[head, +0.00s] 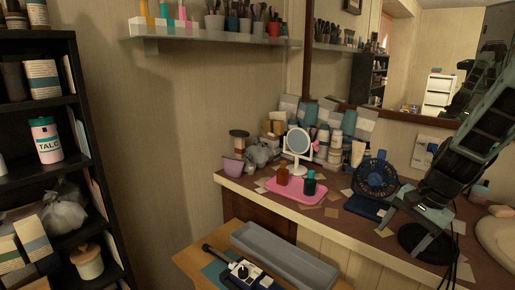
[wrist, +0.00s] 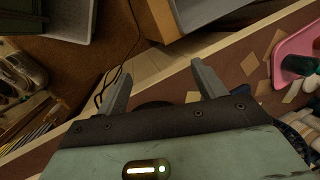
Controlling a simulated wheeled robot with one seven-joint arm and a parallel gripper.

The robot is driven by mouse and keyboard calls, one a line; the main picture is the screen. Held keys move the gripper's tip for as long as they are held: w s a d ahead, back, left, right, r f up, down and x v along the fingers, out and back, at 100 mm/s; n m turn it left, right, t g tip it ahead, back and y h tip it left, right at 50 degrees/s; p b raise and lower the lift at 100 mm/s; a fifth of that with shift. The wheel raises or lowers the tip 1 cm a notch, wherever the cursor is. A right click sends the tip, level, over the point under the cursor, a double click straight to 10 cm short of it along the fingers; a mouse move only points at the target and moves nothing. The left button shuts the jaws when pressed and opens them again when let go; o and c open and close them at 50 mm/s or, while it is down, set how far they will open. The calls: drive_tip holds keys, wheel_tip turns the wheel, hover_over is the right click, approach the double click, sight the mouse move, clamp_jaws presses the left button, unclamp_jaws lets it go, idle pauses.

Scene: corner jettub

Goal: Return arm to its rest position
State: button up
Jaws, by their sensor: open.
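My gripper (head: 420,240) hangs at the right of the head view, at the end of my arm, which comes down from the upper right. It is over the front part of the brown counter (head: 346,226). In the wrist view my gripper (wrist: 161,84) has its two fingers wide apart with nothing held between them. A dark round thing shows behind the gripper in the head view; what it is cannot be told.
A blue fan (head: 375,178) stands left of my gripper. A pink tray (head: 274,192) holds two bottles, near a round white mirror (head: 298,145). A lower wooden surface with a grey tray (head: 285,262) is in front. A black shelf (head: 78,100) stands left.

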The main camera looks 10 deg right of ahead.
drive_tip(key=s+a+r+n+h+p, duration=0.1)
drive_tip(key=s+a+r+n+p, duration=0.2)
drive_tip(key=s+a+n, duration=0.6)
drive_tip(key=s+a+r+n+g+h+p, duration=0.1)
drive_tip(key=s+a+r+n+p, duration=0.2)
drive_tip(key=s+a+r+n, duration=0.5)
drive_tip(key=s+a+n, duration=0.2)
drive_tip(key=s+a, duration=0.2)
drive_tip(key=a, duration=0.5)
drive_tip(key=shift+n+g+h, duration=0.3)
